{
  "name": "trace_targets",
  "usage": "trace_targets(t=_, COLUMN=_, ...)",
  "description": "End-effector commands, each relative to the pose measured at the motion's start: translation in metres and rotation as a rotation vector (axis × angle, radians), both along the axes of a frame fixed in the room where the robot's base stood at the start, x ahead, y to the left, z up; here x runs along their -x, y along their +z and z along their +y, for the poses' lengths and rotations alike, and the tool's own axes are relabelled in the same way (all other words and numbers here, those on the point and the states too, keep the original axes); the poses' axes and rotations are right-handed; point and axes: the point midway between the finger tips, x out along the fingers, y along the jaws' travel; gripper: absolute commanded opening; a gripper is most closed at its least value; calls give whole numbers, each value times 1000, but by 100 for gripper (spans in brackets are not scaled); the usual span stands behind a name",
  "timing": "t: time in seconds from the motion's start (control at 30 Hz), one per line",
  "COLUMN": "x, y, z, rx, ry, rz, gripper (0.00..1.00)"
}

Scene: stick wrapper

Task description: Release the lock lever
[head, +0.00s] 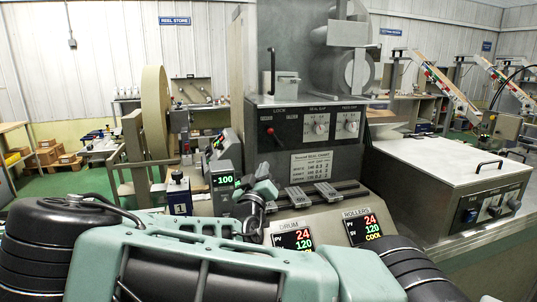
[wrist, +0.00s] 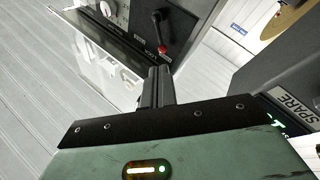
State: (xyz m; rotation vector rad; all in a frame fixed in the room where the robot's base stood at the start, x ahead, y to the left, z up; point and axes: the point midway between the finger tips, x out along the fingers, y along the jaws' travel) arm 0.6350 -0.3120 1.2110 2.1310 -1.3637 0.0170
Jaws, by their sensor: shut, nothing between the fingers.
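In the head view my arm fills the foreground and the fingers cannot be made out clearly.
Two dials (head: 335,127) sit right of the lever on the same panel. Drum and rollers displays (head: 365,228) stand below. A clear plate (wrist: 110,45) juts out beside the lever in the wrist view. A grey box marked SPARE (wrist: 290,98) is at the right.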

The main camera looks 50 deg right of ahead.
Motion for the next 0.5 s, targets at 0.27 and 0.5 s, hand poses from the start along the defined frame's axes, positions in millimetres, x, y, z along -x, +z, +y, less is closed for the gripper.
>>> trace_targets(t=0.27, x=-22, y=22, z=-42, rx=1, ry=-4, rz=0, gripper=0)
trace_targets(t=0.5, x=-45, y=36, z=-82, rx=0, ry=-4, rz=2, gripper=0)
